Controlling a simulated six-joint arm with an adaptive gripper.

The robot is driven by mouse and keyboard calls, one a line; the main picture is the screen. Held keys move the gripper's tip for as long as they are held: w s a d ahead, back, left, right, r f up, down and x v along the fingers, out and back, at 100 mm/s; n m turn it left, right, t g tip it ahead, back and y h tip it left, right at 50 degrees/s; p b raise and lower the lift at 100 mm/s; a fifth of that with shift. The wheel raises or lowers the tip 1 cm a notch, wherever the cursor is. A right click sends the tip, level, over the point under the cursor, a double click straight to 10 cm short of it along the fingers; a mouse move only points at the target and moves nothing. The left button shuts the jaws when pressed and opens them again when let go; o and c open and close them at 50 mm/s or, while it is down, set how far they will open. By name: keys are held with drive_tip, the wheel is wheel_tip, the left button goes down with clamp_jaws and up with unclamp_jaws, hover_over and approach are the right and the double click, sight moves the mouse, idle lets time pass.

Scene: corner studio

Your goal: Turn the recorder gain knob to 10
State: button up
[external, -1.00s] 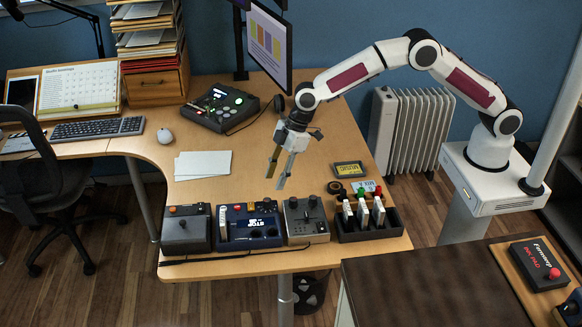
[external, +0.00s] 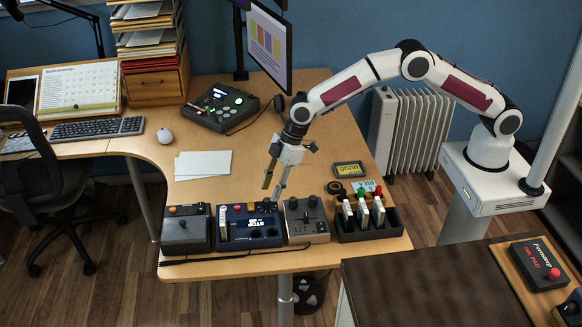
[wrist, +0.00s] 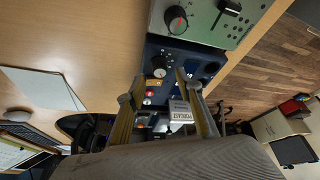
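The blue device (external: 250,231) with a lit display stands in the row at the table's front edge. A white cartridge reading PODCAST (wrist: 180,111) stands in it. In the wrist view a round knob with a dark cap and pale dial (wrist: 158,67) sits on its panel. The grey device (external: 307,226) beside it has a larger black knob with a red pointer (wrist: 177,20). I cannot read which knob is the gain or its setting. My gripper (external: 272,191) is open and empty above the blue device's back edge; its fingers (wrist: 156,88) are apart, near the smaller knob.
A grey box with an orange button (external: 185,235) stands left of the blue device. A black rack of upright cartridges (external: 367,234) stands on the right. White papers (external: 203,165) lie behind. A monitor (external: 268,45) rises at the back. The tabletop between is clear.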

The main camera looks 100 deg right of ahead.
sight(267, 200)
drive_tip(key=shift+x, duration=1.75)
drive_tip(key=shift+c, duration=0.2)
clamp_jaws()
